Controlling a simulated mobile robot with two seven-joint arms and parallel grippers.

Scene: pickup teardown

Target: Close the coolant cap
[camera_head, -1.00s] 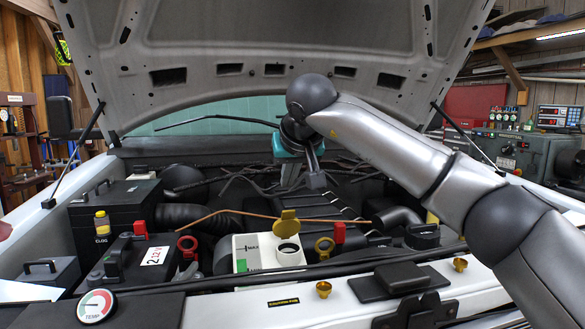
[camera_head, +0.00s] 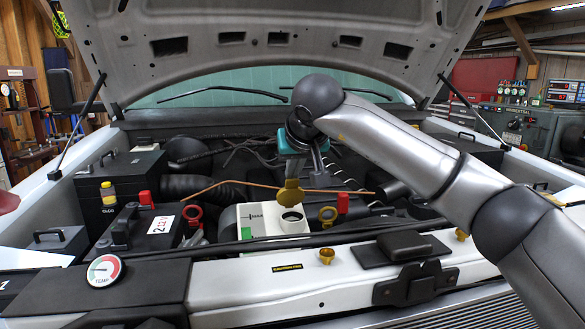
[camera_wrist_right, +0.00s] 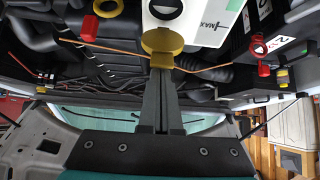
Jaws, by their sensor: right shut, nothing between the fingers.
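The white coolant reservoir (camera_head: 259,231) with a MAX mark sits in the middle of the engine bay. Its round dark filler opening (camera_head: 291,218) is uncovered. The yellow coolant cap (camera_head: 290,193) stands open, upright behind the opening. My right gripper (camera_head: 291,177) is just behind and above the cap, its fingertips partly hidden in the head view. In the right wrist view the shut fingers (camera_wrist_right: 163,72) reach the lower edge of the cap (camera_wrist_right: 163,42); whether they touch cannot be told. The reservoir (camera_wrist_right: 206,20) lies beyond it. My left gripper is not in view.
A yellow ring handle (camera_head: 327,215) and red clip (camera_head: 343,203) stand right of the reservoir. A battery (camera_head: 150,222) and red ring (camera_head: 193,214) are at its left. A copper-coloured rod (camera_head: 240,186) crosses behind. The raised hood (camera_head: 280,20) hangs above.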

